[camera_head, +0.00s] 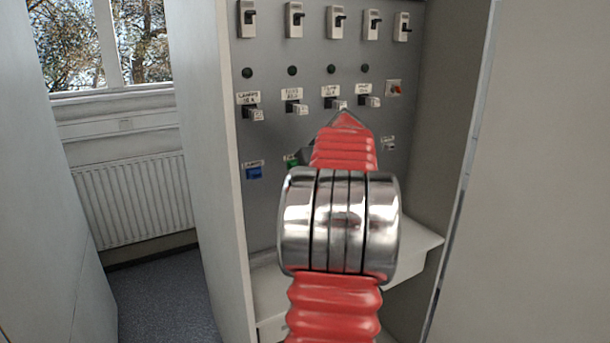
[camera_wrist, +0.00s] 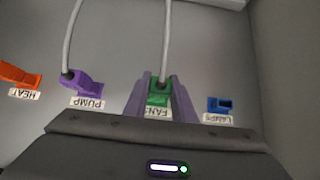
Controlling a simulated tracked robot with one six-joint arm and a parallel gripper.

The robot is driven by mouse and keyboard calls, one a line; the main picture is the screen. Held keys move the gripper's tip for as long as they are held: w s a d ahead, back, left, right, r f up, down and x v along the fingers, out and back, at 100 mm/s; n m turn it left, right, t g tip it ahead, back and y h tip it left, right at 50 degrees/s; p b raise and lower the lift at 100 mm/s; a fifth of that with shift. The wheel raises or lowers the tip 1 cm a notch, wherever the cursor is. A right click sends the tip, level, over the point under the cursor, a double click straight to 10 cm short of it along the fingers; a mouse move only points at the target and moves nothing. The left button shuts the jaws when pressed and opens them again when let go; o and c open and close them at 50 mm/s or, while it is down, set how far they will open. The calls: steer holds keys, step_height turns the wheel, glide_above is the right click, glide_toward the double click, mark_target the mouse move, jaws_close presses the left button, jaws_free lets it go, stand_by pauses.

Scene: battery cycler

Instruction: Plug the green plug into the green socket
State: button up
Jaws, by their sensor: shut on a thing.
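My gripper (camera_wrist: 160,84) is shut on the green plug (camera_wrist: 159,95) in the wrist view, with one grey-purple finger on each side of it. A pale cable runs up from the plug. The plug is right at the FANS label on the grey panel, which it partly covers. The green socket cannot be told apart from the plug there, so how far the plug is in is unclear. In the head view a bit of green (camera_head: 292,160) shows at the left edge of my red arm, which hides the gripper.
In the wrist view, a purple plug with a cable (camera_wrist: 84,84) sits at the PUMP label. An orange socket (camera_wrist: 20,77) is far left, and a blue socket (camera_wrist: 219,104) is right. Switches (camera_head: 295,20) line the panel's top. A pale shelf (camera_head: 410,245) lies below.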

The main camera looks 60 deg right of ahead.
steer(key=shift+w+d, duration=0.35)
steer(key=shift+w, duration=0.3)
stand_by(0.8)
steer(key=o, duration=0.9)
steer(key=shift+s+r, duration=0.1)
steer(key=v, duration=1.3)
steer(key=shift+s+a+r, duration=0.1)
steer(key=shift+s+a, duration=0.05)
steer(key=shift+s, duration=0.1)
